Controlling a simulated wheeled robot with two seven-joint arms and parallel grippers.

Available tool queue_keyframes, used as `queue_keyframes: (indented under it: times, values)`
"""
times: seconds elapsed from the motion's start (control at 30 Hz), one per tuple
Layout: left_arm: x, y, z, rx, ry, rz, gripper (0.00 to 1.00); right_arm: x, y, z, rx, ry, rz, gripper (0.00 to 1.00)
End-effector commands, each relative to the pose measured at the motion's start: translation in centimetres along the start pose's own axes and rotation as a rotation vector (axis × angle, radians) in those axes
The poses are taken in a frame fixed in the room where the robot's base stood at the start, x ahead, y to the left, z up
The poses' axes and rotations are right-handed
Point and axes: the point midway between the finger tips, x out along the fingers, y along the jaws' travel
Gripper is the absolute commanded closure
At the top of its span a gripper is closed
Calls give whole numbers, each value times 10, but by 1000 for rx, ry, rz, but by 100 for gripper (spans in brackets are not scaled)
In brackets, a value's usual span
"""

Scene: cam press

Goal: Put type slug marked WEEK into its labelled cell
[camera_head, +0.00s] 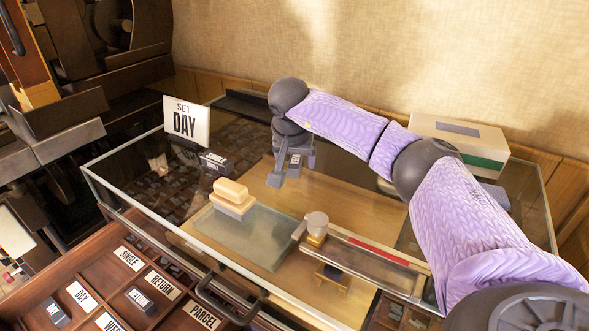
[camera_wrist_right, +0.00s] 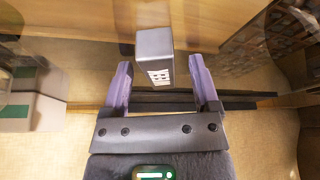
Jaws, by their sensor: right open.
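A grey type slug (camera_head: 294,163) with a white lettered face is by my right gripper (camera_head: 291,170), above the glass-topped case. In the right wrist view the slug (camera_wrist_right: 155,57) lies in line with the gap between the two open fingers of my right gripper (camera_wrist_right: 160,77), around their tips. Its lettering is too small to read. Another grey slug (camera_head: 215,162) sits by the SET DAY sign. The open drawer (camera_head: 92,259) has labelled cells; the WEEK label (camera_head: 109,322) is partly cut off at the bottom edge. My left gripper is not in view.
The SET DAY sign (camera_head: 186,122) stands at the case's back left. A cream block (camera_head: 232,195), a glass plate (camera_head: 241,236) and a stamp-like tool (camera_head: 317,227) are on the case. Slugs (camera_head: 55,312) lie in some drawer cells. A white-green box (camera_head: 459,139) stands behind my right arm.

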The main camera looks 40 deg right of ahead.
Motion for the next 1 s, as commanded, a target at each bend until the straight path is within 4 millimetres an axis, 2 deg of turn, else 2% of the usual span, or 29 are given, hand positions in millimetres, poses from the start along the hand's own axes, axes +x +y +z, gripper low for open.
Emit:
queue_keyframes:
  times: [0.17, 0.2, 0.5, 0.57, 1.0]
  values:
    - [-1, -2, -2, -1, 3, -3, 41, 0, 0, 0, 0, 1, -1, 22]
    - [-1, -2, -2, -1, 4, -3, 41, 0, 0, -1, 0, 1, -1, 26]
    - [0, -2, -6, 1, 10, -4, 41, -1, 0, 0, 0, 0, -2, 90]
    - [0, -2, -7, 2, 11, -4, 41, -1, 0, -1, 1, 1, -2, 100]
    - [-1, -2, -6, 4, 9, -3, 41, -2, 0, -1, 1, 2, -3, 100]
